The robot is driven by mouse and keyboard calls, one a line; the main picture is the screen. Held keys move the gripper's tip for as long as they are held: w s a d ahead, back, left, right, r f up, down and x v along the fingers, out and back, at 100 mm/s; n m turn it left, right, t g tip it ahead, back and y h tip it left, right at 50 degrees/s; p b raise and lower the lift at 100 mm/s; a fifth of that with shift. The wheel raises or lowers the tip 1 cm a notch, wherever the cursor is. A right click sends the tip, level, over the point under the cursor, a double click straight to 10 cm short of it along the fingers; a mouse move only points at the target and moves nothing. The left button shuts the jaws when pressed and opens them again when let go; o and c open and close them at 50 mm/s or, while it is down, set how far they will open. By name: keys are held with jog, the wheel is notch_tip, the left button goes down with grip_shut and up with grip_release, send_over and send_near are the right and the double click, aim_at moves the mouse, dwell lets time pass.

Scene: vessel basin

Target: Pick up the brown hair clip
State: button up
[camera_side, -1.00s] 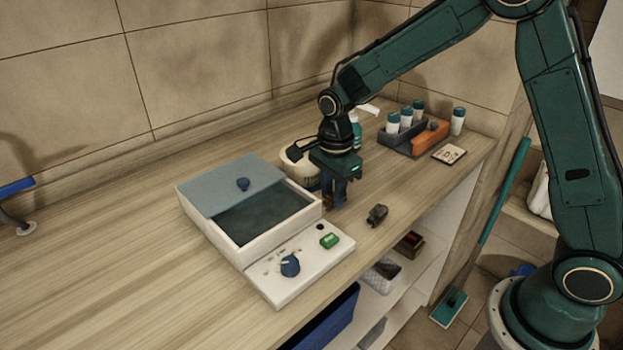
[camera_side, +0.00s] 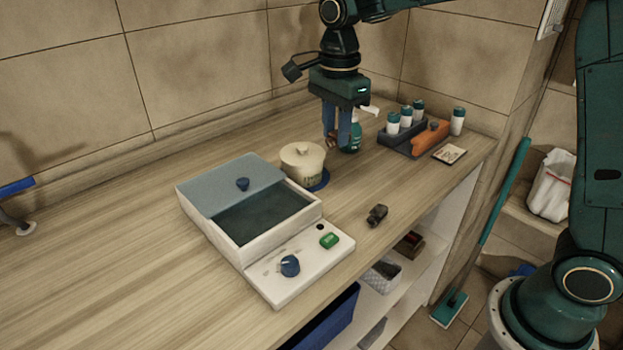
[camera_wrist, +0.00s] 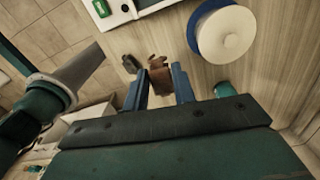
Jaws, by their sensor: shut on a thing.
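My gripper (camera_side: 338,140) is raised above the wooden counter, pointing down, in the side view. Its blue fingers are shut on the brown hair clip (camera_wrist: 159,75), which shows between the fingertips in the wrist view. In the side view only a small brown bit of the clip (camera_side: 331,142) shows at the fingertips. The clip appears clear of the counter.
A cream lidded pot (camera_side: 303,163) on a blue base stands left of my gripper. A basin box (camera_side: 240,250) with a control panel stands front left. A small dark object (camera_side: 377,214) lies near the front edge. An organizer (camera_side: 415,140) with bottles stands back right.

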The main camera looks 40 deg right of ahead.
aim_at(336, 133)
jog(key=shift+r, duration=2.55)
